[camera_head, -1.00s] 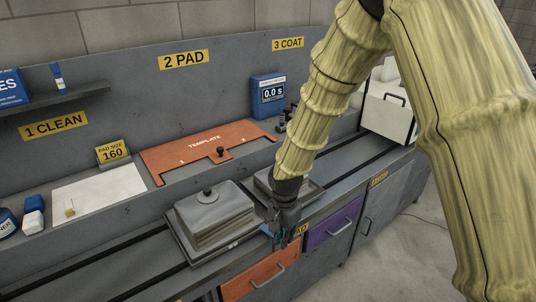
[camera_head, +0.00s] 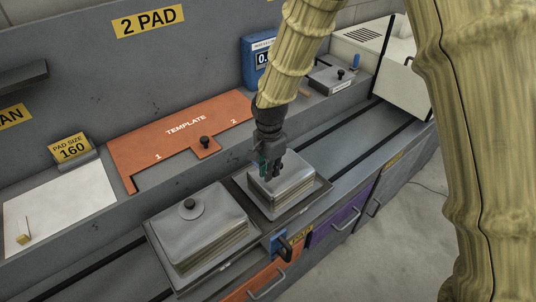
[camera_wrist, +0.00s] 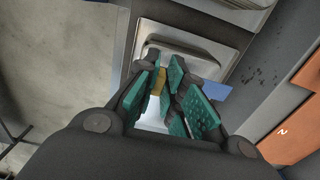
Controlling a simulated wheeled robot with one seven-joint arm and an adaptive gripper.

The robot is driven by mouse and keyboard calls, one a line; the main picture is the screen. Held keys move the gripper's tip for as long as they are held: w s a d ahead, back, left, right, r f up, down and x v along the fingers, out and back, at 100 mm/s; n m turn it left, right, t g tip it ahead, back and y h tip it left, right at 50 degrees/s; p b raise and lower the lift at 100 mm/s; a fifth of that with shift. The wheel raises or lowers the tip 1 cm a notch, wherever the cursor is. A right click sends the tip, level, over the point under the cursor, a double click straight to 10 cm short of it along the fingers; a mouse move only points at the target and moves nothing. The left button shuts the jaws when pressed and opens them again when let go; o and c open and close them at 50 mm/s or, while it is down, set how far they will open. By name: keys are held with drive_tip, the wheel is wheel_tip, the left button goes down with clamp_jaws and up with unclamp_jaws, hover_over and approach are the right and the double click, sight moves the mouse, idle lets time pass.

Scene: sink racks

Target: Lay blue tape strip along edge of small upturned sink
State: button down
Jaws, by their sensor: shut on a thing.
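The small upturned sink (camera_head: 286,190) sits on a grey tray at the middle of the bench. In the wrist view the small sink (camera_wrist: 178,38) lies beyond my fingers. My gripper (camera_head: 270,176) is above its back left part; whether it touches cannot be told. In the wrist view my gripper (camera_wrist: 172,88), with green pads, is shut on the blue tape strip (camera_wrist: 214,91), whose end sticks out right of the fingers. The strip's middle is hidden by the pads. A yellow patch shows between the fingers.
A larger upturned sink (camera_head: 190,231) with a round knob stands left of the small one. A blue dispenser-like item (camera_head: 280,246) is at the bench front edge. The orange template (camera_head: 180,130) lies behind. The bench right of the small sink is clear.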

drive_tip(key=shift+w, duration=0.1)
drive_tip(key=shift+s+a+f+b, duration=0.1)
drive_tip(key=shift+s+f+b, duration=0.1)
drive_tip(key=shift+s+b, duration=0.2)
drive_tip(key=shift+s+a+f+b, duration=0.15)
drive_tip(key=shift+s+b, duration=0.15)
drive_tip(key=shift+s, duration=0.2)
drive_tip(key=f, duration=0.1)
drive_tip(key=w+f+b, duration=0.1)
drive_tip(key=f, duration=0.1)
drive_tip(key=shift+w+d, duration=0.1)
drive_tip(key=shift+w, duration=0.2)
drive_tip(key=shift+s+f+b, duration=0.3)
drive_tip(key=shift+s+b, duration=0.1)
drive_tip(key=shift+b, duration=0.1)
drive_tip(key=shift+s+f, duration=0.1)
drive_tip(key=shift+f, duration=0.1)
drive_tip(key=shift+w+f, duration=0.3)
drive_tip(key=shift+f, duration=0.3)
drive_tip(key=shift+s, duration=0.1)
drive_tip(key=shift+s+r, duration=0.1)
drive_tip(key=shift+r, duration=0.05)
